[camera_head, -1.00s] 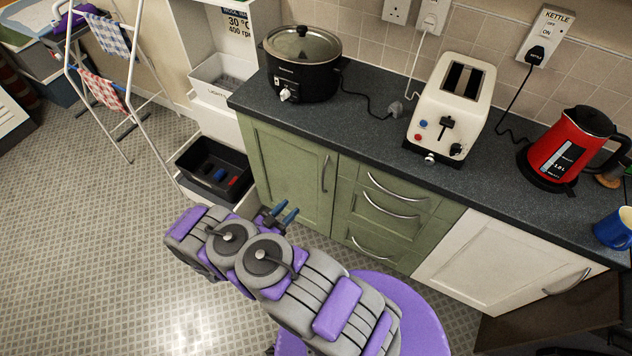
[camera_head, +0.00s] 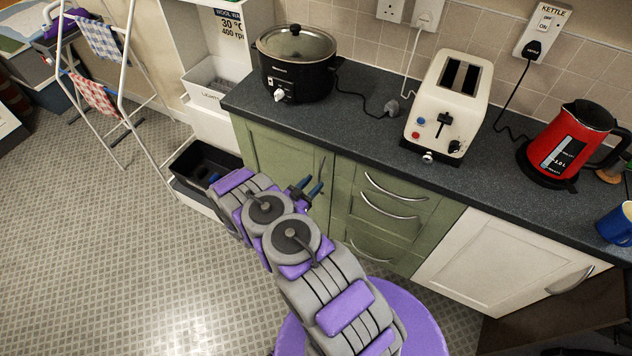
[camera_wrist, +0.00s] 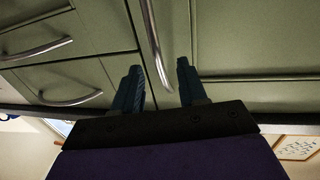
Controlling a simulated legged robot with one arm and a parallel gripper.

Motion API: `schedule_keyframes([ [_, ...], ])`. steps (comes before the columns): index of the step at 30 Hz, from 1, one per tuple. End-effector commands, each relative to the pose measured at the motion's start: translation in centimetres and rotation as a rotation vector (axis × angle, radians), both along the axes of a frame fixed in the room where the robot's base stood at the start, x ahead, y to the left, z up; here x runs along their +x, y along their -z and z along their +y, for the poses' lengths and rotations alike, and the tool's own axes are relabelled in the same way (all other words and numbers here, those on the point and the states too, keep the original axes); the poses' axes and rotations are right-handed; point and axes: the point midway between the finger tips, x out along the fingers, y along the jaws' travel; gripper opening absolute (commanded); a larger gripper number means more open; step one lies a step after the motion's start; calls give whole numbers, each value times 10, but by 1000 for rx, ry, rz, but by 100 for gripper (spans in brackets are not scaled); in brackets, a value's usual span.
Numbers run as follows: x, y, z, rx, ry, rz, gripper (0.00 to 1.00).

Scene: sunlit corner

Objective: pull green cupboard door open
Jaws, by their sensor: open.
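The green cupboard door (camera_head: 278,165) is shut, at the left end of the counter front. Its vertical metal handle (camera_head: 321,168) is near the door's right edge. My gripper (camera_head: 309,188) is open, close to the lower part of the handle. In the wrist view the handle (camera_wrist: 156,45) runs down between the two blue fingers of my gripper (camera_wrist: 160,85), its end reaching to about fingertip level. I cannot tell whether either finger touches it. The door panel (camera_wrist: 245,40) also fills the upper right of the wrist view. My arm hides the door's lower part in the head view.
Green drawers (camera_head: 385,210) with curved handles are right of the door, then a white door (camera_head: 485,260). A black bin (camera_head: 200,162) stands left of the cupboard. The slow cooker, toaster and red kettle (camera_head: 568,145) stand on the counter (camera_head: 370,135).

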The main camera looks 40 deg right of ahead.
Motion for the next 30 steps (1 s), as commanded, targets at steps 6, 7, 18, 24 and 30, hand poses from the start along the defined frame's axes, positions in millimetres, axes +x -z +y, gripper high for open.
schedule_keyframes([
  [6,4,0,-21,0,1,0,42],
  [7,5,0,-22,0,1,0,42],
  [18,5,0,-26,1,0,1,41],
  [24,5,0,-26,1,0,1,22],
  [30,5,0,-26,1,-1,0,3],
])
